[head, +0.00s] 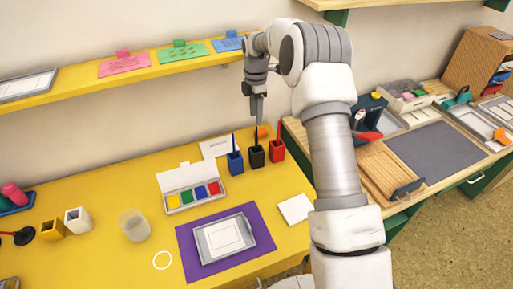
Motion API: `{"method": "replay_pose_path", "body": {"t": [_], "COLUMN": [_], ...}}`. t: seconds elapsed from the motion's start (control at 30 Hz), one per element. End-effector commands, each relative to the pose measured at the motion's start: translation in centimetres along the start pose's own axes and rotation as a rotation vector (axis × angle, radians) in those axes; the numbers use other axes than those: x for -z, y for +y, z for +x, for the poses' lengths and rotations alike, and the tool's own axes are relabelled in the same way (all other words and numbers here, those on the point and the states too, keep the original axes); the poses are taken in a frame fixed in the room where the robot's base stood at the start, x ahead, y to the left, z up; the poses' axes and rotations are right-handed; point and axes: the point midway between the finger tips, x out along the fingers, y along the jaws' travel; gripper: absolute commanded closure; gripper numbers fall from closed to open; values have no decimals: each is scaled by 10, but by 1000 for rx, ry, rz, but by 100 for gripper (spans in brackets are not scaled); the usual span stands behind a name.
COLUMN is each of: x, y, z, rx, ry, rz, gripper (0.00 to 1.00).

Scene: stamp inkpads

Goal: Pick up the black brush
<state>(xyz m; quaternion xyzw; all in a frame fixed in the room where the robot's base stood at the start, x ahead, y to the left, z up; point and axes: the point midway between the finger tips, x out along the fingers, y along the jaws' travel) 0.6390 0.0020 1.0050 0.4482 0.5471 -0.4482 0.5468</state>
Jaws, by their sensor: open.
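The black brush (256,137) stands upright in a small black holder (257,158) near the right end of the yellow table. A blue holder with a blue brush (235,155) is just left of it, and a red holder with a red brush (277,145) just right. My gripper (258,118) points down above the black brush, its fingers in front of or around the brush's upper part. I cannot tell whether they touch it. My gripper is open.
An inkpad box (168,187) with several colours and a purple mat (186,243) bearing a tray lie on the yellow table (100,185). A yellow shelf (75,80) runs along the wall. A wooden table (294,128) with boards and trays stands right.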

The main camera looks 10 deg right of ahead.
Motion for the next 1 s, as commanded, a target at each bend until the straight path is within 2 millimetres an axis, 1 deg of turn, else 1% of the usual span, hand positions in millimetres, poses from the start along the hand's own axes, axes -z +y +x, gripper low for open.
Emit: {"method": "replay_pose_path", "body": {"t": [0.03,0.1,0.2,0.3,0.47,0.53,0.7,0.8,1.0], "x": [0,0,0,0,0,-1,-2,-2,-2], "y": [-1,-1,0,0,0,0,0,0,1], "z": [12,26,40,48,55,61,88,100,103], "rx": [5,4,2,1,1,2,3,1,-1], "ry": [1,0,0,0,0,0,0,0,-1], "rz": [0,0,1,1,1,2,1,1,1], "gripper": [51,51,51,51,51,51,51,51,51]}}
